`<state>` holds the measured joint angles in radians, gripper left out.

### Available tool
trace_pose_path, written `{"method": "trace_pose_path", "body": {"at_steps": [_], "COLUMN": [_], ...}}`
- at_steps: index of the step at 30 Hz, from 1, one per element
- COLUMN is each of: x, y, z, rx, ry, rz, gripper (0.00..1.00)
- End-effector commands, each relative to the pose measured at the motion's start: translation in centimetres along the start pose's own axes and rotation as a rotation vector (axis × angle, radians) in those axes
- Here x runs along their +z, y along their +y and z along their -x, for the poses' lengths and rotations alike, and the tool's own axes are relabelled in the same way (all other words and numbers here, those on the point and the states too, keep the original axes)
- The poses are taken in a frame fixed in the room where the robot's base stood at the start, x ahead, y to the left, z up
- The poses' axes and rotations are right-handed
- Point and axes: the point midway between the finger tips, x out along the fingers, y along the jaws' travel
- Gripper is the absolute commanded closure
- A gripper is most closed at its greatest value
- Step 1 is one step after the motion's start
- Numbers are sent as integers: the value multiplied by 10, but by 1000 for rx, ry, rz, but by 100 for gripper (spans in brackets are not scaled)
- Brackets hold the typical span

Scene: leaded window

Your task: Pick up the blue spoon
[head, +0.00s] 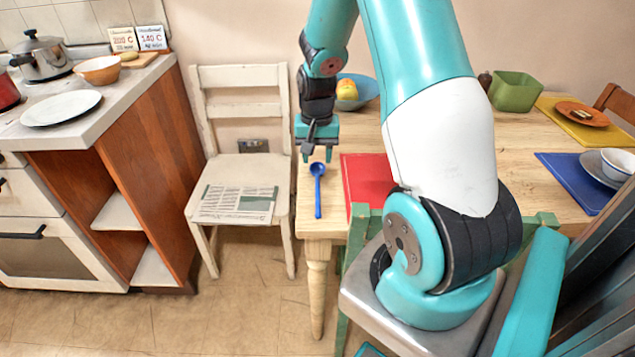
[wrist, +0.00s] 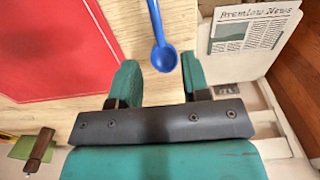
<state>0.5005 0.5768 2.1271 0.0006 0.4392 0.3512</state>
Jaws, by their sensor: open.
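The blue spoon (head: 318,190) lies on the wooden table near its left edge, its bowl toward the back and its handle toward the front. My gripper (head: 318,158) is open and points down, just behind and above the spoon's bowl in the head view. In the wrist view the spoon's bowl (wrist: 164,58) shows between and a little beyond the two teal fingers of my gripper (wrist: 160,82). The fingers do not hold it. The end of the handle is cut off at the top of the wrist view.
A red mat (head: 367,182) lies right of the spoon. A white chair (head: 240,172) with a newspaper (head: 237,205) stands left of the table. A blue bowl with yellow fruit (head: 357,92) and a green container (head: 515,91) stand farther back. The spoon's surroundings are bare wood.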

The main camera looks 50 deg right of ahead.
Motion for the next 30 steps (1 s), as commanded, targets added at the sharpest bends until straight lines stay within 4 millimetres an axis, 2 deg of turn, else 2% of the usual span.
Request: {"method": "trace_pose_path", "body": {"at_steps": [2, 8, 15, 19, 25, 26, 30], "x": [0, 1, 3, 3, 2, 2, 2], "y": [0, 0, 2, 2, 2, 2, 2], "z": [-10, -24, -60, -68, -68, -68, -68], "rx": [0, 0, 0, -1, -1, -1, -1], "ry": [-2, -2, -3, 0, 1, 1, 1], "rz": [1, 1, 1, 1, 1, 1, 1], "gripper": [57, 57, 57, 57, 57, 62, 94]}}
